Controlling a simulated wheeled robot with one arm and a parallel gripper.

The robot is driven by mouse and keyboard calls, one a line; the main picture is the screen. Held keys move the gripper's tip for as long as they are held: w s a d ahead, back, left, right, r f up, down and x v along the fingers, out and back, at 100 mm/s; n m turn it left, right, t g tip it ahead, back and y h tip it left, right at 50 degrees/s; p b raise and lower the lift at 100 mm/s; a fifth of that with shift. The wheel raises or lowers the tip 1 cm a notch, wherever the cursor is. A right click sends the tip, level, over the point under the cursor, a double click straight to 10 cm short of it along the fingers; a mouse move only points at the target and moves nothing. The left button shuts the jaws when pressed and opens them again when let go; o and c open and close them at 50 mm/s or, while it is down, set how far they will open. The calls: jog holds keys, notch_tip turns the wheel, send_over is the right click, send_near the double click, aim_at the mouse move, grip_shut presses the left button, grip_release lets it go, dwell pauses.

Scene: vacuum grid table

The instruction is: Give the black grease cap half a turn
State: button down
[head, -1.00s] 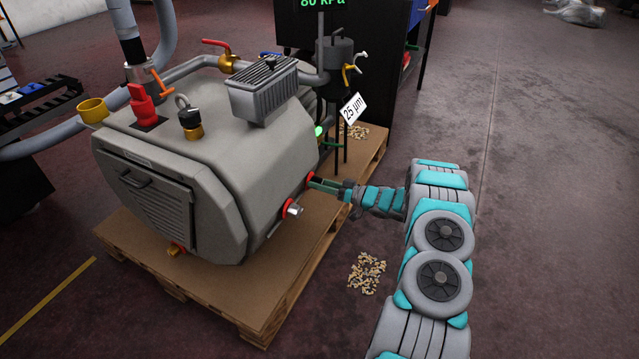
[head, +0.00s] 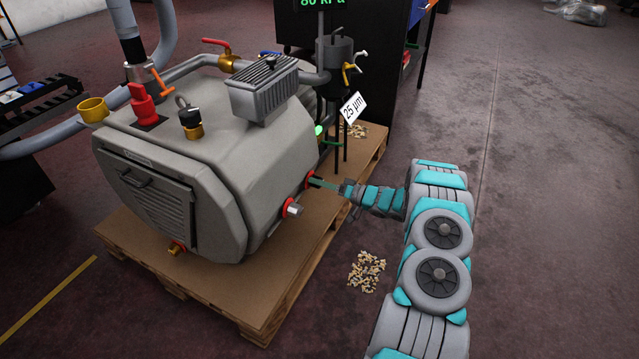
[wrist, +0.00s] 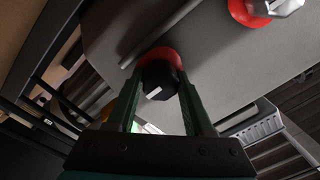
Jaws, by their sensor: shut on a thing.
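The black grease cap (wrist: 161,82) shows in the wrist view, a dark faceted knob with a white mark on its face. It sits in front of a red ring (wrist: 163,55) on the side of the grey pump (wrist: 210,50). My gripper (wrist: 160,90) has one finger on each side of the cap and is shut on it. In the head view my gripper (head: 322,183) reaches in from the right to the pump's side at the red ring (head: 309,178). The cap itself is too small and covered to make out there.
A silver cap (head: 293,208) on another red ring sticks out close by, also in the wrist view (wrist: 283,6). The pump stands on a wooden pallet (head: 262,290). A filter on dark legs with a 25 µm tag (head: 353,107) stands behind.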

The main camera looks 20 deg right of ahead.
jog(key=shift+c, duration=1.4)
grip_release()
jog(key=v, duration=0.8)
jog(key=shift+b, duration=0.35)
jog(key=shift+w, duration=0.15)
